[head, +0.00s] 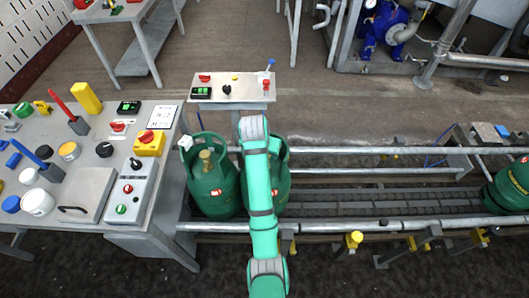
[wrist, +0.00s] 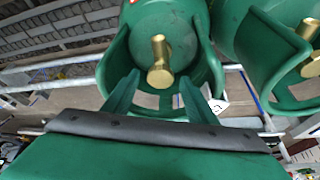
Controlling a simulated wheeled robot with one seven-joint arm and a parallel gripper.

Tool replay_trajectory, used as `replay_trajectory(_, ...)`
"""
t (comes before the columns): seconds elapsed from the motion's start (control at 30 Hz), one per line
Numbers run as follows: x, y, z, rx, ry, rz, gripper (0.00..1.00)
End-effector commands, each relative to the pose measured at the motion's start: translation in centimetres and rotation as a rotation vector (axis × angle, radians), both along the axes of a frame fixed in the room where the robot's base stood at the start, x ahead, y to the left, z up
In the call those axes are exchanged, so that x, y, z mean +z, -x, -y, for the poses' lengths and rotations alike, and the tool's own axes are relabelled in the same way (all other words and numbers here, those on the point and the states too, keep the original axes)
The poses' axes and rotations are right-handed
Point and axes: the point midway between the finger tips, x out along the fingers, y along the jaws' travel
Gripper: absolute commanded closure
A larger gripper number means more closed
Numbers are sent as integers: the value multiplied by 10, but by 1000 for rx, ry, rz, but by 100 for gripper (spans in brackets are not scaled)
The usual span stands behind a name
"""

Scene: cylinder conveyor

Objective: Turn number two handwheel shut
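Two green gas cylinders stand upright side by side on the conveyor. The left one (head: 212,192) has a brass valve (head: 206,156) inside its collar; the other (head: 283,180) is partly hidden behind my arm. In the wrist view, a brass valve (wrist: 160,60) stands inside the collar of the central cylinder (wrist: 168,18). My gripper (wrist: 158,97) is open and empty, its two green fingers apart at the near side of that collar, short of the valve. A second brass valve (wrist: 312,45) shows at the right edge. I cannot make out a handwheel number.
A cluttered workbench (head: 90,215) stands left of the cylinders. A small control table (head: 240,103) stands behind them. Rails (head: 370,223) run along the conveyor to another green cylinder (head: 510,190) at the far right. The conveyor between is clear. A white tag (wrist: 218,106) lies beside the right finger.

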Motion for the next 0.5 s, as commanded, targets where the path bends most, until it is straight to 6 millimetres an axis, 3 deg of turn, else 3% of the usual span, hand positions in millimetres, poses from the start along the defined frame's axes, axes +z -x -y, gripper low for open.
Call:
replay_trajectory(0.27, 5, 2, -1, 1, 0, 1, 48)
replay_trajectory(0.5, 39, 14, -6, 2, 0, 4, 48)
